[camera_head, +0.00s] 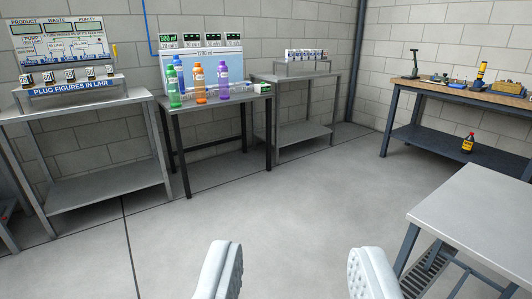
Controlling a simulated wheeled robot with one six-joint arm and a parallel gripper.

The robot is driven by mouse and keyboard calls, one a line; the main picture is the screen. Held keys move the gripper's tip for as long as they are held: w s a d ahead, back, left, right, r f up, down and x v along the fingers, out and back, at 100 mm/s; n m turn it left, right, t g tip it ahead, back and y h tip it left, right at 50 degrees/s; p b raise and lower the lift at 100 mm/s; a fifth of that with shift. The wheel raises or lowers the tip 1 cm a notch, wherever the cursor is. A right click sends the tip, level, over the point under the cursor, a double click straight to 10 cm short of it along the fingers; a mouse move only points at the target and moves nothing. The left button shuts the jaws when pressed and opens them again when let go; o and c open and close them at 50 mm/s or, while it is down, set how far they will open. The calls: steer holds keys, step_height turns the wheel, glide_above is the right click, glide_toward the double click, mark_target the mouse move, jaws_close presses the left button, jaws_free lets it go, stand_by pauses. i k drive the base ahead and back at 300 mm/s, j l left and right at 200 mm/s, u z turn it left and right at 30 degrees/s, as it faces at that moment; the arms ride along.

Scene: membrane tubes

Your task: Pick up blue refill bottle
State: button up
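The blue refill bottle (178,72) stands upright on the dark-legged table (232,108) against the back wall. It is behind a green bottle (172,88), which partly hides it. An orange bottle (198,84) and a purple bottle (223,80) stand to its right. My gripper (295,275) is in the lower middle of the view. Its two white fingers are wide apart with only floor seen between them. It is far from the bottles, across the open floor.
A steel table with a labelled panel (66,88) stands at left. Another steel table (294,78) adjoins the bottle table at right. A workbench (455,85) with tools is at far right, and a grey table (478,208) is near right. The middle floor is clear.

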mark_target(178, 65)
steer(key=i, duration=2.05)
steer(key=i+l+u, duration=0.15)
steer(key=i+u, duration=0.25)
steer(key=i, duration=0.3)
steer(key=i+l+u, duration=0.45)
steer(key=i, duration=0.2)
steer(key=i+l+u, duration=0.4)
steer(key=i+l, duration=0.1)
steer(key=i, duration=0.1)
